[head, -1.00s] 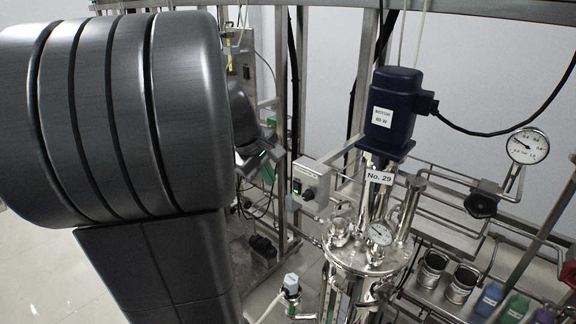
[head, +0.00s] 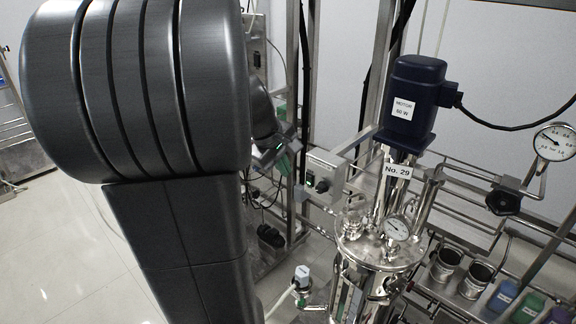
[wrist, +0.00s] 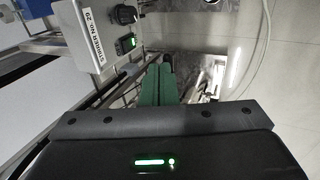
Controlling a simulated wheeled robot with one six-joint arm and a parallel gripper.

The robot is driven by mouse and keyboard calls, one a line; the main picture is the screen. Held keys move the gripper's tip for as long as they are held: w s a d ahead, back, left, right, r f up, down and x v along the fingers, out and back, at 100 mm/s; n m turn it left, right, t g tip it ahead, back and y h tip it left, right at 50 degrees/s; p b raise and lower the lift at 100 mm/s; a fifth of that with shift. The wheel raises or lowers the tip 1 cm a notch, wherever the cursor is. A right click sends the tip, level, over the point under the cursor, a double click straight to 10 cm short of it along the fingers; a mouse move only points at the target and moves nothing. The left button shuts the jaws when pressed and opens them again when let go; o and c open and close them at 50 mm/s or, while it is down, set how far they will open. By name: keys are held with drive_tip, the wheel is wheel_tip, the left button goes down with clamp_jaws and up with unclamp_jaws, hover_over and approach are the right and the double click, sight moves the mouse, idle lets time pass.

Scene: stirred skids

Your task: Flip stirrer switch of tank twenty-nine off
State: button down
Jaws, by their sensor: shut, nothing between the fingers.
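The stirrer control box (head: 327,172) is a grey box on the frame beside tank No. 29 (head: 378,252). In the wrist view the box (wrist: 95,60) carries a label reading "STIRRER NO. 29", a black knob (wrist: 125,14) and a green-lit switch (wrist: 126,44). The switch glows as a small green spot in the head view (head: 310,181). My gripper (wrist: 158,72) shows its green fingers pressed together, empty, to the right of and below the switch in the wrist view, apart from it. In the head view my arm hides part of the gripper.
A pressure gauge (head: 555,142), pipes and a shelf with metal cups (head: 447,264) and coloured bottles lie to the right. Frame posts stand behind the box. Open floor (head: 80,250) is at left.

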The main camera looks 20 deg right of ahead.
sight(308, 177)
drive_tip(key=w+d+f+p, duration=0.2)
drive_tip(key=w+d+f, duration=0.1)
drive_tip(key=d+f, duration=0.3)
drive_tip(key=shift+w+d+f, duration=0.15)
drive_tip(key=shift+w+f, duration=0.05)
drive_tip(key=shift+w, duration=0.15)
drive_tip(key=shift+w+d+r, duration=0.1)
drive_tip(key=shift+w+d, duration=0.1)
drive_tip(key=shift+d, duration=0.05)
drive_tip(key=shift+r, duration=0.1)
drive_tip(key=shift+d+r+p, duration=0.1)
drive_tip(key=shift+r+p, duration=0.6)
drive_tip(key=shift+r, duration=0.05)
